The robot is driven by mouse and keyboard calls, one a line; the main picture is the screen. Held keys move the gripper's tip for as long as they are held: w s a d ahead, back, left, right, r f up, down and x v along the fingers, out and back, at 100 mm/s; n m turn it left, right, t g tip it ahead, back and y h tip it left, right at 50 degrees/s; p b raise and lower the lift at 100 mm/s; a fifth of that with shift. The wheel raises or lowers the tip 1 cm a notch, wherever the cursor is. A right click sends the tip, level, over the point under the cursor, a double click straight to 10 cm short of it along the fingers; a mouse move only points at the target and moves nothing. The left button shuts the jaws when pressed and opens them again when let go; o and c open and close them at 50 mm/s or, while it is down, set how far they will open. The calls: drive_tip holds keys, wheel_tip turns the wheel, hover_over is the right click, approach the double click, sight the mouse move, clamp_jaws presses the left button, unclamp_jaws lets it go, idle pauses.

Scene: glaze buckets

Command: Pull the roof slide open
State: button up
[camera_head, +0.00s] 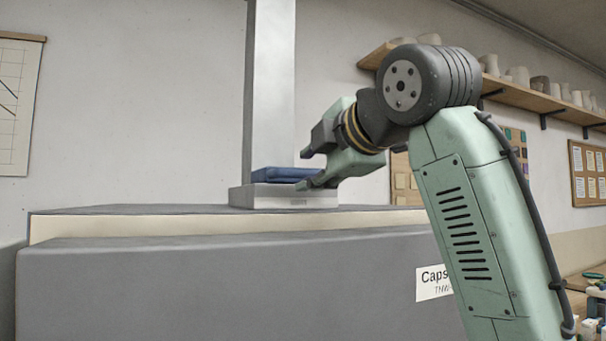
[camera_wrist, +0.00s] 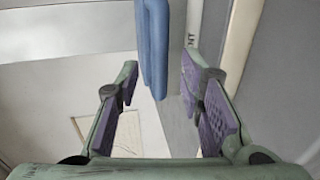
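A flat blue piece (camera_head: 284,175) lies on a pale grey block (camera_head: 262,198) with a small marking on its front, on top of a large grey cabinet. I take the blue piece to be the roof slide's handle, but cannot be sure. My gripper (camera_head: 308,168) is open and empty at the right end of the blue piece, level with it. In the wrist view the blue piece (camera_wrist: 154,45) is an upright bar ahead of the open fingers (camera_wrist: 160,78), roughly in line with the gap between them. I cannot tell whether a finger touches it.
The grey cabinet (camera_head: 200,280) has a cream band (camera_head: 150,225) under its top and a white label (camera_head: 433,283) at right. A pale upright column (camera_head: 270,90) rises behind the block. A wall shelf (camera_head: 520,95) with pots is at upper right. The cabinet top left is clear.

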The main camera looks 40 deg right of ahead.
sight(306, 172)
drive_tip(key=shift+x, duration=1.95)
drive_tip(key=shift+c, duration=0.5)
clamp_jaws()
